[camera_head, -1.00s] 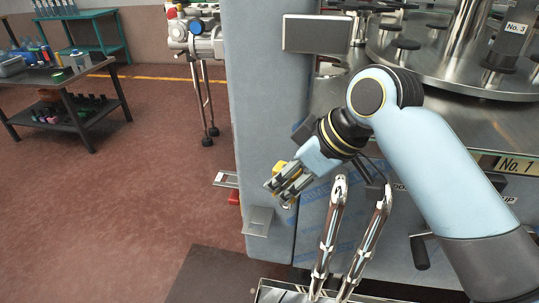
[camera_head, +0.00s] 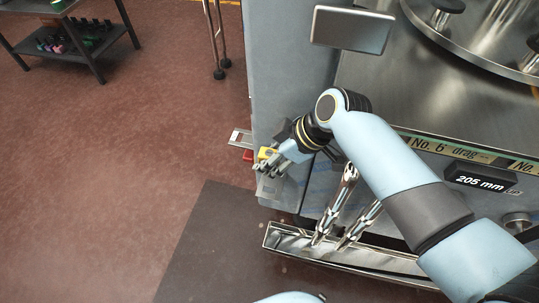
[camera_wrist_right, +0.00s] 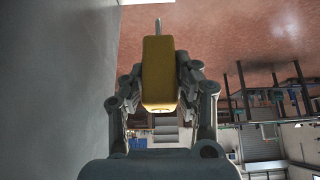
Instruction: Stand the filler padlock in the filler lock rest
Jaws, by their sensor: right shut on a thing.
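My right gripper (camera_head: 264,166) is shut on the yellow filler padlock (camera_head: 266,153), beside the left edge of the grey machine cabinet. In the right wrist view the padlock's yellow body (camera_wrist_right: 159,70) is between the fingers, with its metal shackle pointing up the picture. A pale bracket with an opening (camera_head: 240,137) sticks out from the cabinet's left side, just beyond the gripper. I cannot tell for certain which is the lock rest. The fingers partly hide the padlock. My left gripper is not in view.
A small red part (camera_head: 248,155) is beneath the pale bracket. The cabinet wall (camera_wrist_right: 75,70) stands close at the left of the wrist view. A steel trough (camera_head: 340,258) with two shiny metal arms is at the front. The red floor (camera_head: 120,150) at left is open.

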